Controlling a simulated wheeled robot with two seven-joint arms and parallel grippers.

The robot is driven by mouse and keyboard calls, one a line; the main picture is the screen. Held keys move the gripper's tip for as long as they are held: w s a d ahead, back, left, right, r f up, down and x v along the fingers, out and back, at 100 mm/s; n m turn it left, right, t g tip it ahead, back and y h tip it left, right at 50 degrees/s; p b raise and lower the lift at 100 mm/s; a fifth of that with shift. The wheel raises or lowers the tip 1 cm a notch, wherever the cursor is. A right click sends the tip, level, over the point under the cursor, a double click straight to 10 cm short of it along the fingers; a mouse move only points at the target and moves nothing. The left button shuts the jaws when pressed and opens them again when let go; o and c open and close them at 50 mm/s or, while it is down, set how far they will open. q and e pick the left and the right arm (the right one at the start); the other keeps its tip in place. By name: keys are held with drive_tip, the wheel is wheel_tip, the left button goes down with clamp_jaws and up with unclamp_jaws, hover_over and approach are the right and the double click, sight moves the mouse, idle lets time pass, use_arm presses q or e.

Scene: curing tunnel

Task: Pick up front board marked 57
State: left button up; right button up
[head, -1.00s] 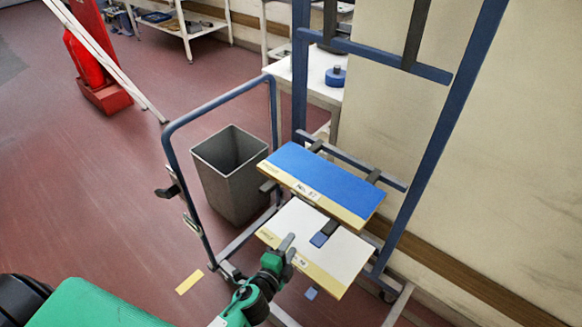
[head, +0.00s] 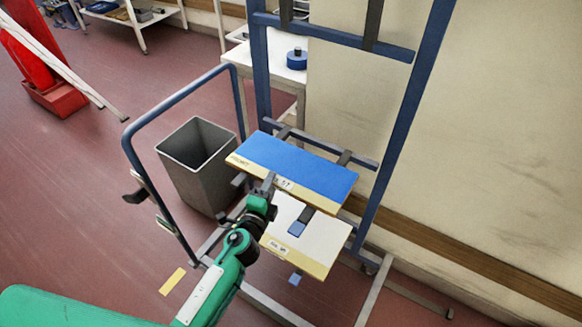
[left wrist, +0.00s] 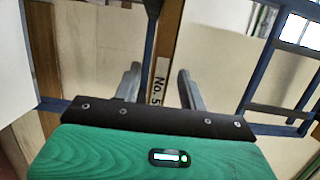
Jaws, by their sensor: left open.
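The board marked 57 (head: 305,172) has a blue top and a tan front edge with a white label. It lies on the upper arms of the blue rack. My left gripper (head: 268,182) is at its front edge, beside the label, and partly hides it. In the left wrist view, the open fingers of my left gripper (left wrist: 158,70) stand either side of the board's tan edge (left wrist: 169,45), whose label reads "No. 5" before it is cut off. I cannot tell whether either finger touches it. My right gripper is not in view.
A white board (head: 309,246) with a tan, labelled front strip lies on the rack just below. The blue rack frame (head: 398,150) stands near the wall. A grey bin (head: 200,172) stands left behind my arm. A white table (head: 283,74) is behind the rack.

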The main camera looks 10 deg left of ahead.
sight(291, 169)
use_arm(q)
drive_tip(key=shift+w+d+r, duration=0.1)
drive_tip(key=shift+w, duration=0.3)
drive_tip(key=w, duration=0.4)
drive_tip(key=shift+d+p, duration=0.3)
drive_tip(key=shift+w, duration=0.15)
drive_tip(key=shift+c, duration=1.1)
drive_tip(key=c, duration=0.7)
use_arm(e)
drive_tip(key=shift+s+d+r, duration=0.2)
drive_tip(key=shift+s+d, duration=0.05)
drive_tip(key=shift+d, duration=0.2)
